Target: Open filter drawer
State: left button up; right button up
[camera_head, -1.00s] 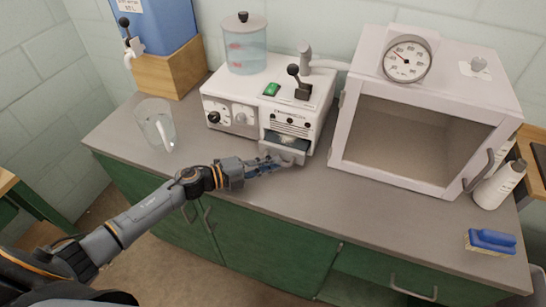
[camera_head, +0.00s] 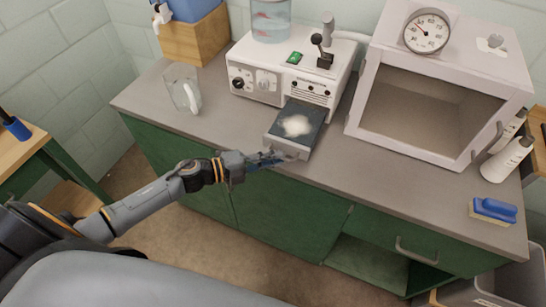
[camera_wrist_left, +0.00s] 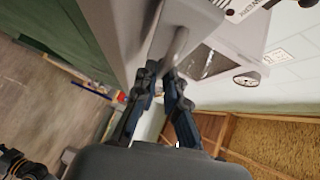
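The filter drawer (camera_head: 289,148) is pulled well out of the front of the white machine (camera_head: 306,76). A white fluffy clump (camera_head: 296,125) lies on its dark inside. My left gripper (camera_head: 276,159) is at the drawer's front, over the counter's front edge. In the left wrist view, the two fingertips (camera_wrist_left: 163,78) are close together on the drawer's curved grey handle (camera_wrist_left: 176,46), and they look shut on it. The exact contact is partly hidden in the head view.
A clear jug (camera_head: 181,88) stands left of the machine on the grey counter (camera_head: 222,128). A white cabinet with a dial gauge (camera_head: 427,32) stands to the right.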

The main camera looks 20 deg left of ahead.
pick_arm(q)
jog(key=o, duration=0.4)
jog(key=v, duration=1.2)
